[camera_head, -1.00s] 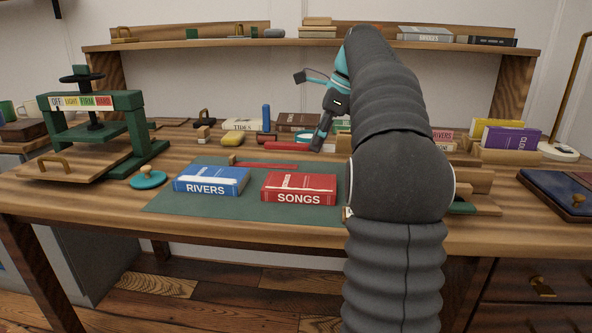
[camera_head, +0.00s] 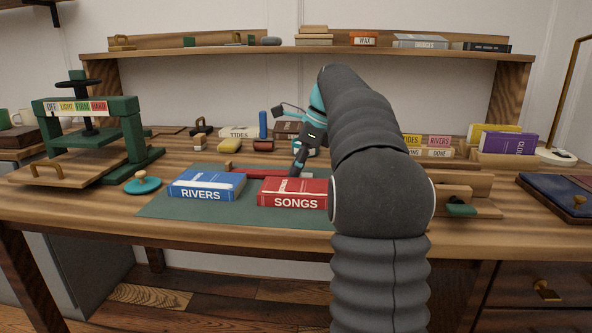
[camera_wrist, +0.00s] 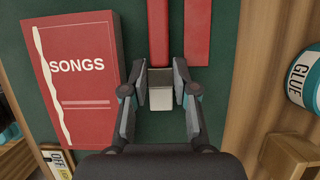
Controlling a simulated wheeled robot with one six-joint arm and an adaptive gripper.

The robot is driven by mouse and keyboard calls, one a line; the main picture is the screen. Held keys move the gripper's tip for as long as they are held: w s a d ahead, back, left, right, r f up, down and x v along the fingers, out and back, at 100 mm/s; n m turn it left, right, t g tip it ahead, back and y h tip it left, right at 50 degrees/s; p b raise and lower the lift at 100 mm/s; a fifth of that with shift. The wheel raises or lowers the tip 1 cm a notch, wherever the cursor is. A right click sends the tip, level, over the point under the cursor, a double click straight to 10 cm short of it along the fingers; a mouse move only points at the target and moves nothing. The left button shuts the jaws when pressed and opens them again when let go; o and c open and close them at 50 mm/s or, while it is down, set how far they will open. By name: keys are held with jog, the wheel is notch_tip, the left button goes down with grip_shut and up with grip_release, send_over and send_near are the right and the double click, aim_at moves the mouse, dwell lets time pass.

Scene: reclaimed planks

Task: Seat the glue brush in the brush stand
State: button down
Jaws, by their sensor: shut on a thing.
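My gripper (camera_wrist: 160,85) is shut on a small pale piece with a grey-brown end (camera_wrist: 160,98), taken as part of the glue brush; a red strip (camera_wrist: 159,30) lines up with it, but I cannot tell whether it is the handle. In the head view my gripper (camera_head: 297,170) is low over the green mat, just behind the red SONGS book (camera_head: 293,193); what it holds is hidden there. I cannot pick out the brush stand with certainty. A wooden block (camera_wrist: 290,152) shows beside the teal GLUE pot (camera_wrist: 308,78) in the wrist view.
The blue RIVERS book (camera_head: 205,186) lies left of SONGS on the green mat (camera_head: 235,208). A second red strip (camera_wrist: 197,30) lies beside the first. The green press (camera_head: 130,140) stands at left. Several small items crowd the table's back.

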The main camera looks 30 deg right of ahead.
jog(key=shift+f, duration=0.1)
jog(key=c, duration=1.2)
grip_release()
jog(key=p+v, duration=0.4)
jog(key=v, duration=0.8)
jog(key=shift+p, duration=0.3)
